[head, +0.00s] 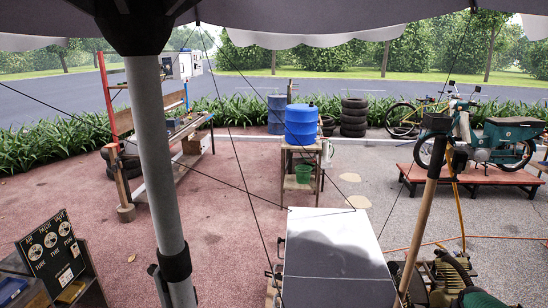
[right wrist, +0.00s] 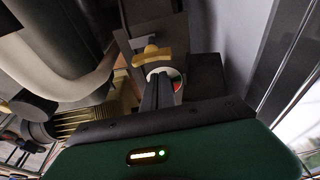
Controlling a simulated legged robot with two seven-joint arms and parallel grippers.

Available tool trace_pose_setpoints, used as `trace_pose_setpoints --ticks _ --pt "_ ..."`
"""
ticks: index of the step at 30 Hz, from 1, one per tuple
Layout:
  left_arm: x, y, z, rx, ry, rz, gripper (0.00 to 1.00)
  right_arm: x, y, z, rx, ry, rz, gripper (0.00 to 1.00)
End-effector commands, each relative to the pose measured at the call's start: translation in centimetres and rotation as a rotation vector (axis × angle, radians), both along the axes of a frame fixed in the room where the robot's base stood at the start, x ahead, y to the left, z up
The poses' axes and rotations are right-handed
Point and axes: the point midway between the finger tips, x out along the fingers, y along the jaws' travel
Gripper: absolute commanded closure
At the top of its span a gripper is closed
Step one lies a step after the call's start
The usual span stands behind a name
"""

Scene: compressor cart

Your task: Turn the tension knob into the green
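In the right wrist view, a brass-coloured knob-like part (right wrist: 152,56) sits on a dark bracket. Just below it is a small round white-rimmed gauge (right wrist: 179,85) with red and green on its face, partly covered by my fingers. My right gripper (right wrist: 158,80) points at the gauge, its dark fingers side by side with no clear gap. I see nothing held between them, and I cannot tell whether they touch the gauge. The knob stands apart, beyond the fingertips. In the head view, the compressor cart (head: 433,286) shows at the bottom right. My left gripper is not in view.
A pale flat panel (head: 337,248) lies left of the compressor. A pole (head: 163,170) rises at left. A gauge board (head: 52,252) stands bottom left. In the wrist view, a pale pipe (right wrist: 75,85) and brass fins (right wrist: 92,118) lie close left, a grey wall (right wrist: 245,50) right.

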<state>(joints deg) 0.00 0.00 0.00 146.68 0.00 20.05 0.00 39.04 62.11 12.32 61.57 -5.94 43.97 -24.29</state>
Motion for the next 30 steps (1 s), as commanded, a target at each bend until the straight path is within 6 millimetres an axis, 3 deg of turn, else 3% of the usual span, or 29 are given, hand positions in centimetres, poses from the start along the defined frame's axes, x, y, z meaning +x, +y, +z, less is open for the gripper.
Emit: trace_pose_setpoints --ticks 7,18,30 --pt "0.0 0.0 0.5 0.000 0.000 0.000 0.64 -0.7 0.0 0.6 0.000 0.001 -0.001 1.00" --pt "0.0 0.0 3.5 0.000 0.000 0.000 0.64 -0.7 0.1 5.8 0.000 0.002 0.000 1.00" --pt "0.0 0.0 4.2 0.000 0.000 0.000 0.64 -0.7 0.1 6.7 0.001 0.004 0.000 1.00"
